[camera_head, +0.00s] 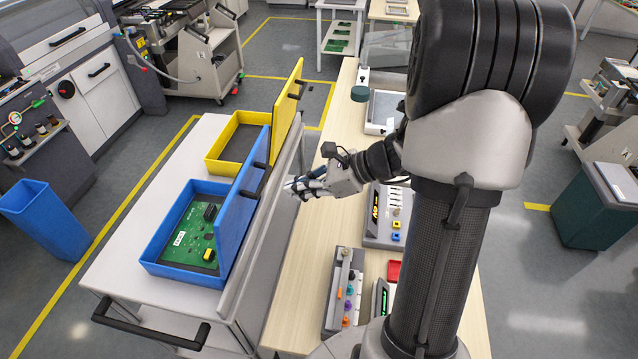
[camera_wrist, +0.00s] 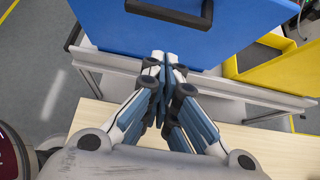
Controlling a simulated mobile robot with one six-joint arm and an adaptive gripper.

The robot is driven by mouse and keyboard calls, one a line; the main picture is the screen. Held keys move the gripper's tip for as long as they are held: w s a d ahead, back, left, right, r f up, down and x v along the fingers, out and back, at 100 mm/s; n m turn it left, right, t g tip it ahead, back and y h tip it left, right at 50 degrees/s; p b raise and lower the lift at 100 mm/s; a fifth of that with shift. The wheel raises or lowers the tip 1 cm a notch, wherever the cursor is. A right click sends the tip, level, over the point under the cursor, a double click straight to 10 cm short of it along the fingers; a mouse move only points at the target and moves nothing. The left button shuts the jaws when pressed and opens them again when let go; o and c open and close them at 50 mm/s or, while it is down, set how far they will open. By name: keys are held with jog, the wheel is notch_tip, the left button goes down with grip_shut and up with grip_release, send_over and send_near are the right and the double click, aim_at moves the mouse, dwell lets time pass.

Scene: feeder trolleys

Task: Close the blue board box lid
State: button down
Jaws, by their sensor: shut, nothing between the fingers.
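The blue board box (camera_head: 150,257) stands on the white trolley top, with a green circuit board (camera_head: 193,235) inside. Its blue lid (camera_head: 240,205) stands open, roughly upright, along the box's right side, with a black handle (camera_head: 256,179) on its outer face. In the wrist view the lid (camera_wrist: 190,35) fills the top, with its handle (camera_wrist: 165,12) at the upper edge. My gripper (camera_head: 290,186) is shut and empty, to the right of the lid. In the wrist view its fingertips (camera_wrist: 165,58) point at the lid's lower part; I cannot tell whether they touch.
A yellow box (camera_head: 212,160) with its yellow lid (camera_head: 287,105) upright stands behind the blue one. A wooden bench (camera_head: 295,310) with a tool tray (camera_head: 343,290) lies to the right. The white trolley top (camera_head: 125,240) is clear at left.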

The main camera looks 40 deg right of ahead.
jog(key=w+a, duration=0.1)
jog(key=w+a+r, duration=0.1)
jog(key=shift+w+a, duration=0.25)
jog(key=shift+w, duration=0.05)
jog(key=shift+r+p, duration=0.15)
jog(key=shift+p, duration=0.15)
